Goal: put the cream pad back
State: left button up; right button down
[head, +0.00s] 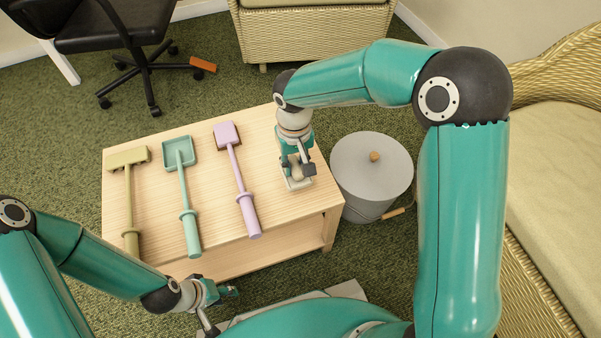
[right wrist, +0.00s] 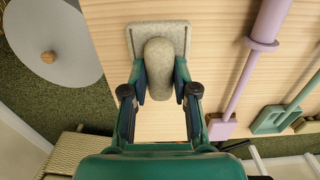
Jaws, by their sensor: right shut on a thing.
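The cream pad (head: 298,184) is a pale block with a flat rectangular base and a rounded grip. It is at the right end of the light wooden table (head: 262,192). My right gripper (head: 297,171) comes down over it from above. In the right wrist view, the pad (right wrist: 158,50) has its rounded grip between the two fingers of my right gripper (right wrist: 159,84), which is shut on it. The base is on or just above the table top; I cannot tell which. My left gripper (head: 221,306) is low in front of the table, empty, with its fingers apart.
An olive tool (head: 129,190), a teal scoop (head: 184,185) and a lilac tool (head: 237,175) lie on the table left of the pad. A grey lidded bin (head: 371,170) stands close by the table's right end. A wicker sofa (head: 550,170) is at the right.

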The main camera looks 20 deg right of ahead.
aim_at(295, 173)
jog(key=c, duration=1.9)
grip_release()
notch_tip(295, 173, down, 4)
jog(key=shift+f+b, duration=0.2)
jog(key=shift+b, duration=0.5)
jog(key=o, duration=1)
notch_tip(295, 173, up, 11)
jog(key=p, duration=0.4)
jog(key=shift+r, duration=0.1)
jog(key=shift+r+p, duration=0.35)
jog(key=shift+r, duration=0.1)
